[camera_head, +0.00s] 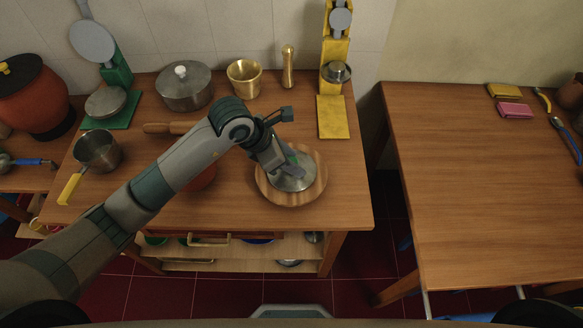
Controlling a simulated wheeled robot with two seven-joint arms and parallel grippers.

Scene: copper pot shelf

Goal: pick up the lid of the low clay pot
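My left gripper (288,167) points down over a round grey metal piece that looks like a lid (299,184). This piece lies on, or just above, a round wooden board (264,190) on the left table. The fingers are at the middle of the piece and cover any knob, so I cannot tell whether they are closed on it. A low reddish-brown clay pot (205,180) stands left of the board. My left forearm hides most of it, including its top. My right gripper is not in view.
A lidded steel pot (185,90), brass cup (244,80), rolling pin (160,128) and yellow-handled saucepan (98,152) crowd the left table (345,195). Yellow (332,118) and green (112,112) scales stand behind. A tall red pot (38,105) is far left. The right table (480,190) is mostly clear.

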